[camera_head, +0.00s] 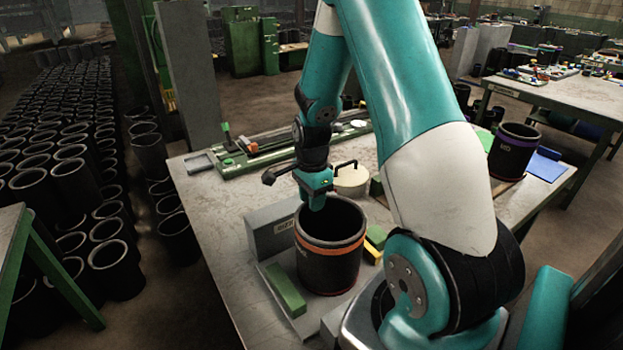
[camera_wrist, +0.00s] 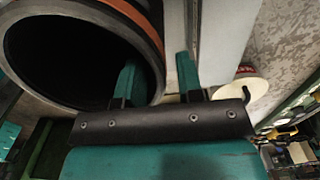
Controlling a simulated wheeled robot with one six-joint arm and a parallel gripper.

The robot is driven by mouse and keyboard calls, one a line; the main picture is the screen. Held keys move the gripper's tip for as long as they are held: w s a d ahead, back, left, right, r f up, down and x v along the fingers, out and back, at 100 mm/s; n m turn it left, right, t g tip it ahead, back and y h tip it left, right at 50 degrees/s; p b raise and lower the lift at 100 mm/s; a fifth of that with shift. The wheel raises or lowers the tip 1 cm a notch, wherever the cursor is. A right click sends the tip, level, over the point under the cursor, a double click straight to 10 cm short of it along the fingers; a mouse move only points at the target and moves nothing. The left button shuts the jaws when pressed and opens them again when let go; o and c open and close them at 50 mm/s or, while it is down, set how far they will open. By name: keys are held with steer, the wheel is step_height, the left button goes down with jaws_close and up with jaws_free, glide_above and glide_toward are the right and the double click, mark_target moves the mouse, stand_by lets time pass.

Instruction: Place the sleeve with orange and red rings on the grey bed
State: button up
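The black sleeve (camera_head: 330,268) stands upright, with an orange ring near its top and a red ring near its foot. It appears to rest on the grey bed (camera_head: 312,317), but its underside is hidden. My gripper (camera_head: 316,200) points down at the sleeve's far rim. In the wrist view, the sleeve's open mouth and orange ring (camera_wrist: 140,22) show at upper left. My gripper's two teal fingers (camera_wrist: 157,82) are apart, one over the dark opening and one outside the wall. Gaps show between the fingers and the wall, so it looks open.
A grey block (camera_head: 270,232) stands behind left of the sleeve, a green bar (camera_head: 286,290) lies left, and green and yellow blocks (camera_head: 374,244) lie right. A cream round container (camera_head: 351,180) stands behind. Another sleeve with a purple ring (camera_head: 512,152) stands at right. The table's left part is clear.

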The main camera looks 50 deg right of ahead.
steer(key=r+b, duration=0.1)
steer(key=r, duration=0.8)
steer(key=shift+a, duration=0.2)
steer(key=s+a+r+n+y, duration=0.15)
steer(key=a+r+n, duration=0.35)
steer(key=a+n, duration=0.7)
steer(key=s+a+r+n+y, duration=0.1)
steer(key=s+a+r+n, duration=0.1)
steer(key=s+a+n, duration=0.5)
steer(key=s+a+r+n+y, duration=0.1)
steer(key=s+a+r+n, duration=0.2)
steer(key=s+a+n, duration=0.5)
steer(key=a+n, duration=0.1)
steer(key=a, duration=0.2)
steer(key=shift+s+a+y, duration=0.15)
steer(key=shift+s+y, duration=0.05)
steer(key=shift+y, duration=0.15)
